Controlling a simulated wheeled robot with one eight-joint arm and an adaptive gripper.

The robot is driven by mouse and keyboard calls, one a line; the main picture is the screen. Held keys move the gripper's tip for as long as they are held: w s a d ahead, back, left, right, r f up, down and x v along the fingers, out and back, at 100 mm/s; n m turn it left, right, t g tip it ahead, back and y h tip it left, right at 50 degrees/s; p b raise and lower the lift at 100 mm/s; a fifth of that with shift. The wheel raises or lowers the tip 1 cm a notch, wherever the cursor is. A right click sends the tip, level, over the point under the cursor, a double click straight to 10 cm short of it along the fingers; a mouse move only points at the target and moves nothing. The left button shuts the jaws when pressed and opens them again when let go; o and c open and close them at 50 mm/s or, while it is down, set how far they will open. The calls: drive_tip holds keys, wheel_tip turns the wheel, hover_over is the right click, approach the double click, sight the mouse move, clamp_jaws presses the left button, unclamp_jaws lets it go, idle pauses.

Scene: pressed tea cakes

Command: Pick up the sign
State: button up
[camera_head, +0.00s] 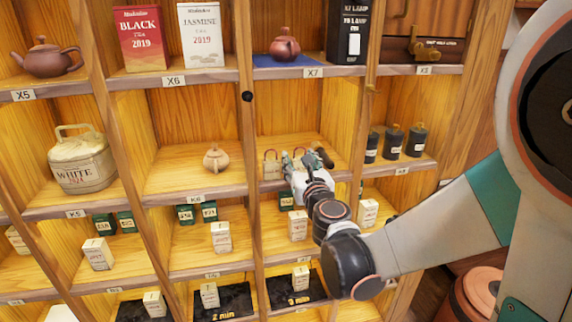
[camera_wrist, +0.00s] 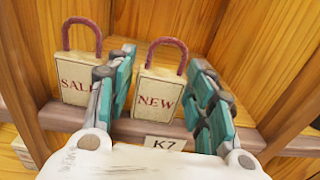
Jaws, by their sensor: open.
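Two cream padlock-shaped signs with reddish loops stand upright on the K7 shelf. The NEW sign (camera_wrist: 157,92) is in the middle of the wrist view, and the SALE sign (camera_wrist: 74,80) is to its left. My gripper (camera_wrist: 162,62) is open, with one teal finger on each side of the NEW sign. The left finger is between the two signs and overlaps the SALE sign's right edge. Whether any finger touches a sign, I cannot tell. In the head view my gripper (camera_head: 297,162) covers most of the NEW sign, and the SALE sign (camera_head: 271,168) shows beside it.
Wooden dividers flank the K7 compartment, and its front shelf edge (camera_wrist: 120,128) runs below the signs. Dark canisters (camera_head: 393,140) stand in the compartment to the right, and a small teapot (camera_head: 216,158) to the left.

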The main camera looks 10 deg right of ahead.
drive_tip(key=shift+w, duration=0.1)
drive_tip(key=shift+c, duration=0.3)
drive_tip(key=c, duration=0.8)
wheel_tip(320, 180, up, 10)
drive_tip(key=shift+p, duration=0.8)
